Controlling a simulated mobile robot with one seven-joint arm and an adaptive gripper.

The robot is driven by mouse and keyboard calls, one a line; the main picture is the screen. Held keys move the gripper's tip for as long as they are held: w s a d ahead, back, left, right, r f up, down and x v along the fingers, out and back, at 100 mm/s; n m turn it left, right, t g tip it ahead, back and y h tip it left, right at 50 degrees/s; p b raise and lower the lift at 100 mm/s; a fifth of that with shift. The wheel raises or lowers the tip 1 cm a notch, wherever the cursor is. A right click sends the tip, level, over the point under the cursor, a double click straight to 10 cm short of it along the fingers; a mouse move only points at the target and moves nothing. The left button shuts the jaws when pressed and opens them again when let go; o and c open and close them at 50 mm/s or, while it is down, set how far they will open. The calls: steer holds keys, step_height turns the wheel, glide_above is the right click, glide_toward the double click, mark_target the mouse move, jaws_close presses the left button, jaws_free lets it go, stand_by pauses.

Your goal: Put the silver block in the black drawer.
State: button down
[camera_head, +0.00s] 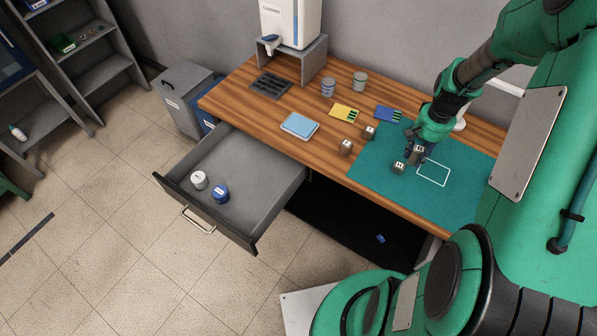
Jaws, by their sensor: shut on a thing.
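My gripper (414,158) points down over the teal mat and is shut on a small grey block (419,150) with a pale label on top. The block is partly covered by the fingers, and I cannot tell whether it touches the mat. Another small grey block (399,167) sits on the mat just left of the gripper. Two more similar blocks stand further left, one near the mat's edge (369,132) and one on the wood (346,148). At this size I cannot tell their metals apart. The black drawer (209,215) is pulled open at the desk's left.
A white jar (199,180) and a blue jar (221,193) stand in the drawer; its back part is empty. A tablet (299,125), yellow card (344,113), blue card (388,114) and two cups (328,87) (359,82) lie between or behind. The teal mat (455,200) has a white rectangle outline.

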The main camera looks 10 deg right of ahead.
steer(key=w+a+n+b, duration=0.25)
steer(key=w+a, duration=0.35)
steer(key=a, duration=0.6)
steer(key=w+a+n+b, duration=0.1)
steer(key=w+a+n, duration=0.35)
steer(key=a, duration=0.75)
steer(key=a+n+b, duration=0.3)
steer(key=a+n, duration=0.2)
steer(key=a, duration=2.3)
step_height(320, 180, down, 17)
steer(key=shift+s+d+r, duration=0.2)
steer(key=shift+s, duration=0.2)
steer(key=shift+f+b, duration=0.55)
steer(key=shift+f, duration=2.55)
